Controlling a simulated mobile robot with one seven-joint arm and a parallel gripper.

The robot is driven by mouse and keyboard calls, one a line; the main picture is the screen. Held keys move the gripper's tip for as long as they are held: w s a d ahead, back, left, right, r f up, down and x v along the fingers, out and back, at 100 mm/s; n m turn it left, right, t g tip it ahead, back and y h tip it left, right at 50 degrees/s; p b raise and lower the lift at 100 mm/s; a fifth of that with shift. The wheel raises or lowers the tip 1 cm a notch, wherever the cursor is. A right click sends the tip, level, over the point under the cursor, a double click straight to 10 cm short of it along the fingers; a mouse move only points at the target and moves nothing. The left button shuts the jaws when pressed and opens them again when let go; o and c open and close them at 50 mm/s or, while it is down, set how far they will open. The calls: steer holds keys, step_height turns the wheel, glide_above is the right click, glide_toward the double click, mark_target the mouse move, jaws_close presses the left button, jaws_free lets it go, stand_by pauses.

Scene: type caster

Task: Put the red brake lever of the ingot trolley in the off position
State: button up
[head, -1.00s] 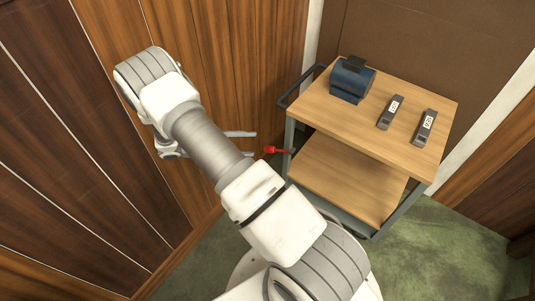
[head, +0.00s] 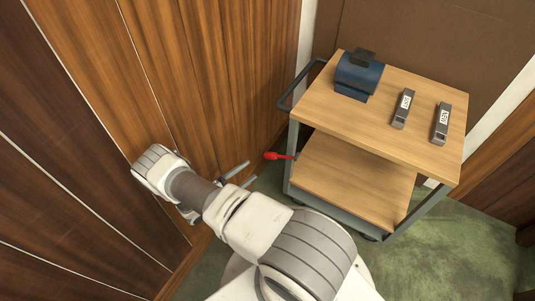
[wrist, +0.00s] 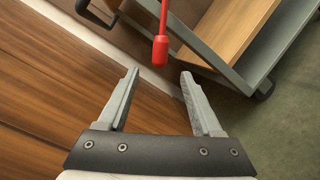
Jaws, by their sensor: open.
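The red brake lever (head: 277,156) sticks out to the left from the left side of the ingot trolley (head: 350,118), below its top shelf. In the wrist view the red lever (wrist: 160,42) hangs down from the top edge, its thicker knob end nearest me. My gripper (head: 241,174) is open, just left of and below the knob in the head view. In the wrist view my gripper (wrist: 158,75) has its two fingers spread, with the knob beyond and roughly between their tips. The knob looks apart from both fingers.
A blue machine (head: 357,76) and two labelled grey ingots (head: 403,108) (head: 441,123) are on the trolley's top. The dark push handle (head: 298,87) juts out left. Wood-panelled wall (head: 90,100) stands close to my arm's left. Green carpet (head: 440,235) is open at lower right.

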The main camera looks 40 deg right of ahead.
mark_target(267, 158)
steer(key=d, duration=0.3)
steer(key=d+b, duration=0.1)
steer(key=d, duration=0.3)
steer(key=w+d+b, duration=0.1)
steer(key=d, duration=0.3)
steer(key=shift+d, duration=0.15)
jaws_close()
stand_by(1.0)
